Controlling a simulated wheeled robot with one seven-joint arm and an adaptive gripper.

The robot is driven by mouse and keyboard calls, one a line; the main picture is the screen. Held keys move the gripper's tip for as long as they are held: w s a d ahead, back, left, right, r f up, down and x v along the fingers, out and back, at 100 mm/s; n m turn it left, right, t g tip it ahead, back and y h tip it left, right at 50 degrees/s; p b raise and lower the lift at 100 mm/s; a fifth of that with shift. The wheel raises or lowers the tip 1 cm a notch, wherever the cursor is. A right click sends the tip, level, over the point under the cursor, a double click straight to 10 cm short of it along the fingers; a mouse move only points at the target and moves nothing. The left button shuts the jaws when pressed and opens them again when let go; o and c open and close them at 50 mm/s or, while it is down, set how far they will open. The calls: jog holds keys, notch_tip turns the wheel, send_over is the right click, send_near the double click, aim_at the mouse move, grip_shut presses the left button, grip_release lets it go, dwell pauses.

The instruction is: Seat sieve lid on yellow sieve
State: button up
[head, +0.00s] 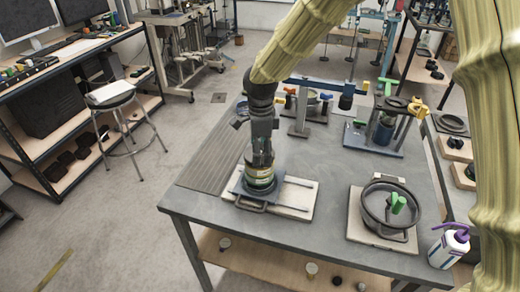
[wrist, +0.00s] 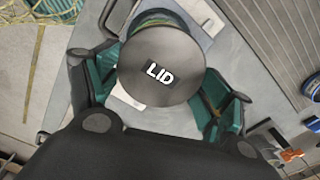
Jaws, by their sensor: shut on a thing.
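The sieve lid (wrist: 160,65) is a dark round disc with the white word LID on top. It sits between the green-padded fingers of my gripper (wrist: 163,88), which is shut on it. In the head view my gripper (head: 262,154) points down over the front left of the grey table. Directly under it is a round stack with a yellowish band, which looks like the yellow sieve (head: 262,176). The lid covers most of it in the wrist view, where only slivers of yellow show. I cannot tell whether lid and sieve touch.
The stack stands over a dark plate on a white board (head: 297,197) on the table (head: 330,165). To the right are a dark round pan (head: 376,214) with a green handle and a white-purple bottle (head: 447,247). Clamp stands (head: 384,128) fill the back.

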jog(key=shift+s+f, duration=0.2)
jog(key=shift+f, duration=0.35)
jog(key=o, duration=1.1)
jog(key=shift+f, duration=0.15)
jog(key=shift+w, duration=0.1)
jog(key=shift+w+r, duration=0.1)
jog(key=shift+r, duration=0.1)
jog(key=shift+r, duration=0.55)
notch_tip(320, 180, up, 11)
jog(key=shift+f, duration=0.1)
